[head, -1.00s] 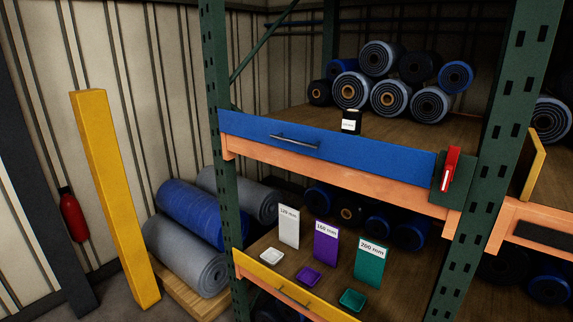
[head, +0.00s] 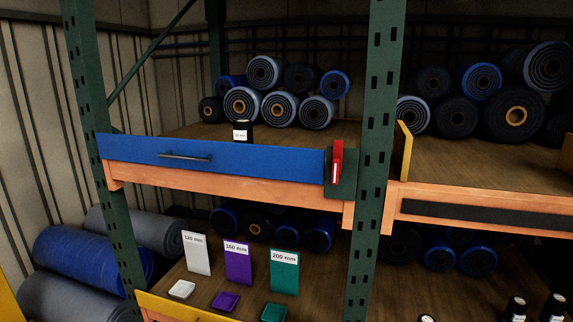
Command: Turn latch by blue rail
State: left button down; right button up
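The blue rail (head: 215,158) runs along the front of the upper shelf and has a dark handle (head: 184,156). The red latch (head: 336,162) is at the rail's right end, on a dark green plate (head: 343,183) beside the green upright. The latch stands upright, with a white mark on its lower part. Neither of my grippers shows in the head view.
A small black jar (head: 243,131) with a white label stands on the upper shelf behind the rail. Rolled belts (head: 277,105) are stacked farther back. Below are white, purple and teal trays with size cards and a yellow rail (head: 165,305). A green upright (head: 375,170) stands right of the latch.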

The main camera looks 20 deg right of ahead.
aim_at(338, 145)
jog(key=z, duration=1.25)
